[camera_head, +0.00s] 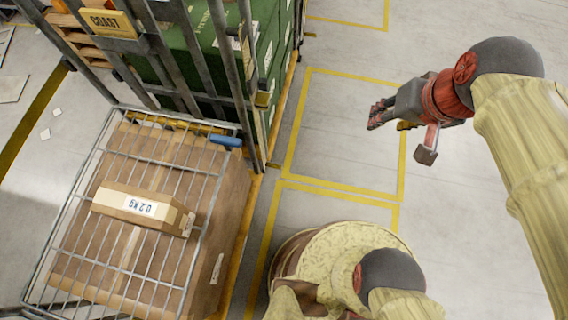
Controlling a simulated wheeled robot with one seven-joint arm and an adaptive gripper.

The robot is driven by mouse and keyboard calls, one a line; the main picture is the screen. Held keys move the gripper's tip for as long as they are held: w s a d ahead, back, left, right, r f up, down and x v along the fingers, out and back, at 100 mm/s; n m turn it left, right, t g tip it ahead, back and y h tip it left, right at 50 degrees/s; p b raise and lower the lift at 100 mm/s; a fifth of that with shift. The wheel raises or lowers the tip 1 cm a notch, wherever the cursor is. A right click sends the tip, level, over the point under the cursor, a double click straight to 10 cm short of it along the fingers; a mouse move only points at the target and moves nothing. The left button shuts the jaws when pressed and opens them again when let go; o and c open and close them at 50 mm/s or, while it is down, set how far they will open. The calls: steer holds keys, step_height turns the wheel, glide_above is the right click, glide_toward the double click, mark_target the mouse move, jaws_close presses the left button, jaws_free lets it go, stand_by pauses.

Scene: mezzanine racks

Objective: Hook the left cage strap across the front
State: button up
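A grey wire cage (37,283) stands at the lower left around a large brown cardboard box (228,215). A yellow strap (170,123) lies along the cage's upper edge in the picture, with a blue piece (226,142) at its right end. I cannot tell whether either strap end is fastened. My gripper (374,117) hangs over the floor right of the cages, well apart from the strap. Its dark fingers point left and nothing shows between them. They are too small and edge-on to tell whether they are open or shut.
A small carton (143,207) marked 0.2 KG lies over the large box. A second barred frame with a COAST sign (108,23) holds green crates (206,40) at the top. Yellow lines (345,192) mark clear floor between the cages and my arm. Pale scraps (45,134) lie at left.

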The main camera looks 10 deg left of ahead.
steer(key=w+a+f+m+g+y+b, duration=0.1)
steer(key=w+a+f+m+g+y, duration=0.2)
steer(key=w+f, duration=0.45)
steer(key=w+a+f+m+g+y+b, duration=0.1)
steer(key=w+a+f+g+y+b, duration=0.15)
steer(key=w+a+f, duration=0.45)
steer(key=w+a+f+m+g+y+b, duration=0.1)
steer(key=w+a+f+m+y, duration=0.1)
steer(key=w+f, duration=0.5)
steer(key=w+a+f+m+g+y, duration=0.2)
steer(key=f, duration=0.9)
steer(key=m+t+y+b, duration=0.4)
steer(key=m+t+y, duration=0.3)
steer(key=m, duration=0.5)
glide_toward(277, 166)
steer(key=w+a+f, duration=0.1)
steer(key=a, duration=0.2)
steer(key=shift+g+y, duration=0.25)
steer(key=shift+g, duration=0.2)
steer(key=a, duration=0.2)
steer(key=a+b, duration=0.1)
steer(key=a, duration=0.4)
steer(key=shift+w+f+b, duration=0.2)
steer(key=shift+w+b, duration=0.2)
steer(key=shift+c, duration=0.8)
steer(key=c, duration=0.7)
